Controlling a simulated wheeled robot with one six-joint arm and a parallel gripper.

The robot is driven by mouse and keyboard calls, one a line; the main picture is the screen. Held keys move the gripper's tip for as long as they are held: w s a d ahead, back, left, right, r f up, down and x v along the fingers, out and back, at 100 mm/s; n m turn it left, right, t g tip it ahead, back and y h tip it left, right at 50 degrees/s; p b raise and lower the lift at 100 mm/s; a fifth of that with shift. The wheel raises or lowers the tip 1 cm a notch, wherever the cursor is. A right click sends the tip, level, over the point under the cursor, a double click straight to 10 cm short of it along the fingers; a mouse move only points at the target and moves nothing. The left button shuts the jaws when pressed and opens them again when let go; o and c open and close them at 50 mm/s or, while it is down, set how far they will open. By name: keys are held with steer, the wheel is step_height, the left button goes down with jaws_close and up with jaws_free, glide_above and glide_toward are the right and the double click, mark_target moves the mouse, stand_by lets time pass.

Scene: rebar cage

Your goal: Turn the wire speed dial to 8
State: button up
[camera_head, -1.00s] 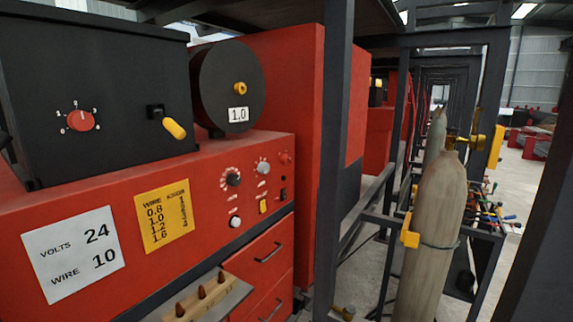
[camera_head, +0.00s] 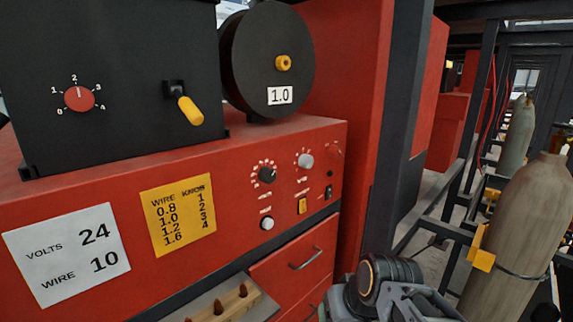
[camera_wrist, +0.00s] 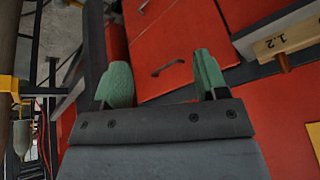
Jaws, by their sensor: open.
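The red machine's front panel has a black knob (camera_head: 267,174) and a pale grey knob (camera_head: 305,161), each ringed by small marks. A white knob (camera_head: 267,223) sits below the black one. The knob labels are too small to read, so I cannot tell which is the wire speed dial or its setting. A white card (camera_head: 66,256) reads VOLTS 24 and WIRE 10. My gripper (camera_wrist: 162,80) shows in the wrist view with its two green fingers apart and nothing between them. It points toward red drawers, with no knob in that view. In the head view only part of my arm shows at the bottom.
A yellow card (camera_head: 178,215) lists wire sizes and knob numbers. A black box with a red dial (camera_head: 79,98) and yellow-handled lever (camera_head: 188,108) stands on top, beside a wire spool (camera_head: 268,62). A dark post (camera_head: 400,130) and gas cylinder (camera_head: 515,240) stand right.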

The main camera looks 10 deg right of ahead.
steer(key=w+r+n+t+y+b, duration=0.25)
steer(key=w+r+y, duration=0.35)
steer(key=w, duration=0.5)
steer(key=n+t+y+b, duration=0.2)
steer(key=n+t+y, duration=0.15)
steer(key=t, duration=0.25)
glide_toward(310, 163)
steer(key=shift+t+y, duration=0.25)
steer(key=p+x, duration=0.4)
steer(key=x, duration=0.3)
steer(key=shift+w+a+f+p, duration=0.15)
steer(key=shift+w+a+p, duration=0.1)
steer(key=shift+p, duration=0.15)
steer(key=shift+x, duration=0.8)
steer(key=shift+f, duration=0.15)
steer(key=c, duration=0.9)
